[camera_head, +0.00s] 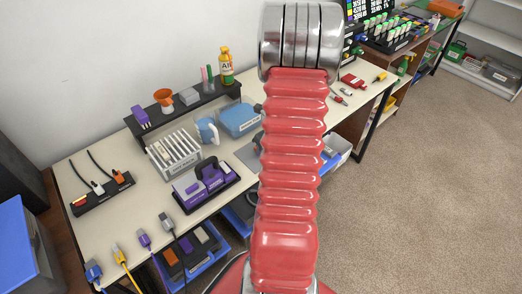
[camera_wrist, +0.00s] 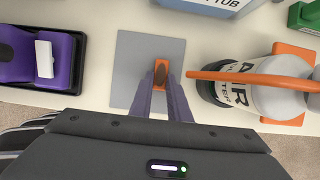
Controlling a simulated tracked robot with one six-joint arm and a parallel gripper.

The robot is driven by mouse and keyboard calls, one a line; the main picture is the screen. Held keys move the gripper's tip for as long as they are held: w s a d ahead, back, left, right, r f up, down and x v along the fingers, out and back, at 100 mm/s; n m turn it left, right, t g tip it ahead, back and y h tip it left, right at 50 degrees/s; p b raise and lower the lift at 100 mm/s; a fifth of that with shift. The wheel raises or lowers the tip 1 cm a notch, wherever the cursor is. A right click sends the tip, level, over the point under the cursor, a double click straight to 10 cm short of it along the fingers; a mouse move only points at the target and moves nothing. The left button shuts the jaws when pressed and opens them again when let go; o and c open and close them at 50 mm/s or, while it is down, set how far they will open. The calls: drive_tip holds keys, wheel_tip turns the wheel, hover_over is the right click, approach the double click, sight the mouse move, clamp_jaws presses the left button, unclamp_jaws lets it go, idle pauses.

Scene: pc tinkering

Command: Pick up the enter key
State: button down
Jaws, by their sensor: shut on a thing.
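The enter key appears to be a small orange block (camera_wrist: 161,68) with a dark oval mark on top, in the wrist view. It is over a grey square mat (camera_wrist: 128,75); I cannot tell whether it touches the mat or is lifted. My gripper (camera_wrist: 161,85) reaches in from below with two slim purple-grey fingers, shut on the near part of the key. In the head view my red arm hides the gripper and the key; only the left part of the mat (camera_head: 246,155) shows.
A purple device in a black tray (camera_wrist: 78,60) stands left of the mat. A grey air bottle with an orange tube (camera_wrist: 240,95) lies close on the right. A blue tub (camera_wrist: 212,4) is beyond. The table's front edge is near.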

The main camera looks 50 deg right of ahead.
drive_tip(key=shift+s+r, duration=0.2)
drive_tip(key=shift+r, duration=0.3)
wheel_tip(320, 180, up, 6)
drive_tip(key=shift+s+r, duration=0.1)
drive_tip(key=shift+s, duration=0.05)
drive_tip(key=s+a, duration=0.4)
drive_tip(key=s, duration=1.4)
drive_tip(key=shift+s+a, duration=0.2)
drive_tip(key=shift+s, duration=0.2)
